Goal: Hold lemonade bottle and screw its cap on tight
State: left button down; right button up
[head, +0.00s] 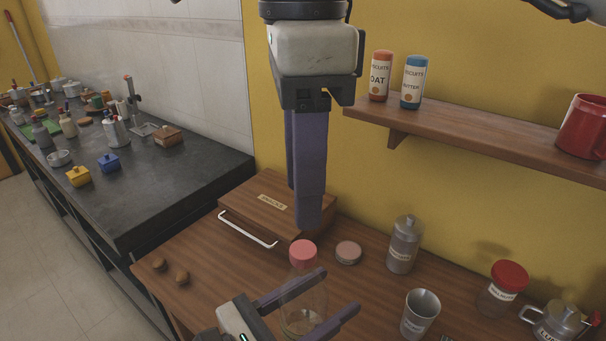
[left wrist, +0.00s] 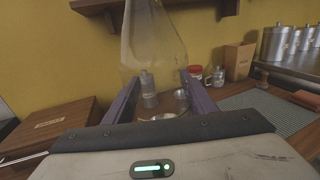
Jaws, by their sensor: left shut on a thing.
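The clear lemonade bottle (head: 303,309) stands upright at the front of the wooden table, with a pink-red cap (head: 303,253) at its top. I cannot tell how tightly the cap sits. My left gripper (head: 338,288) is shut around the bottle's body, one finger on each side. The see-through bottle also shows between its fingers in the left wrist view (left wrist: 154,48), where the cap is out of sight. My right gripper (head: 308,224) points straight down from above, its fingertips just over the cap. Its fingers overlap in the head view, so their gap is hidden.
A wooden box (head: 270,199) with a white handle is behind left. A round lid (head: 348,252), steel canister (head: 404,245), steel cup (head: 419,314) and red-lidded jar (head: 501,287) are to the right. A shelf (head: 470,137) juts out above.

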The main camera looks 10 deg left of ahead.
aim_at(303, 249)
jog(key=shift+f, duration=4)
jog(key=shift+c, duration=0.2)
grip_shut()
jog(key=shift+o, duration=0.9)
grip_release()
